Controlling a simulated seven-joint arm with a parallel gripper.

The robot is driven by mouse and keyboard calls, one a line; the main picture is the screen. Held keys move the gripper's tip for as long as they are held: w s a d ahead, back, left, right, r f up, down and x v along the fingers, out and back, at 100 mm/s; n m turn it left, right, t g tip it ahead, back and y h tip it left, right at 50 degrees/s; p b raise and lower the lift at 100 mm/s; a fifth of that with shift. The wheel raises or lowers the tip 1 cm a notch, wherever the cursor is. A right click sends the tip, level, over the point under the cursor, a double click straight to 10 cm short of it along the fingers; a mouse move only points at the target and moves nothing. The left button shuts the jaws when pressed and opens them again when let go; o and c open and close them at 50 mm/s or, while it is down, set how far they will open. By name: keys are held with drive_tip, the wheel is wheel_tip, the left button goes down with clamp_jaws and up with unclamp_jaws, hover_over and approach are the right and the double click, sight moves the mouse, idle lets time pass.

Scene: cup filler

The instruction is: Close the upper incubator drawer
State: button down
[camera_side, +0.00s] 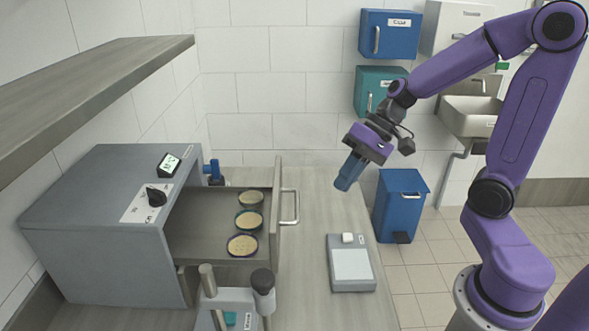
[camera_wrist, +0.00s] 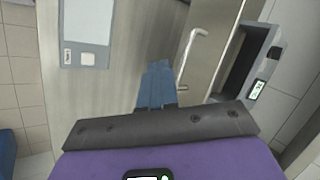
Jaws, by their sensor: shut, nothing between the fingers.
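The drawer front (camera_side: 278,230) carries a bar handle (camera_side: 294,207). The handle also shows in the wrist view (camera_wrist: 183,62), to the right of the fingers. My gripper (camera_side: 343,184) is shut and empty, to the right of the handle, apart from it and above the bench. Its blue fingers show together in the wrist view (camera_wrist: 156,78).
A balance (camera_side: 351,265) lies on the bench right of the drawer. A device with posts (camera_side: 235,305) stands in front, close to the drawer. A shelf (camera_side: 90,75) overhangs at upper left. A blue bin (camera_side: 400,205) stands beyond the bench edge. Bench between handle and balance is clear.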

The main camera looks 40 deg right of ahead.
drive_tip(key=w+d+r+m+t, duration=0.1)
drive_tip(key=w+d+m+t, duration=0.3)
drive_tip(key=w+d+m, duration=0.35)
drive_tip(key=w+a+f+n, duration=0.1)
drive_tip(key=w+a+f, duration=0.5)
drive_tip(key=w+a, duration=0.1)
drive_tip(key=shift+w, duration=0.5)
drive_tip(key=shift+f+n, duration=0.1)
drive_tip(key=shift+n, duration=0.15)
drive_tip(key=w+a, duration=1)
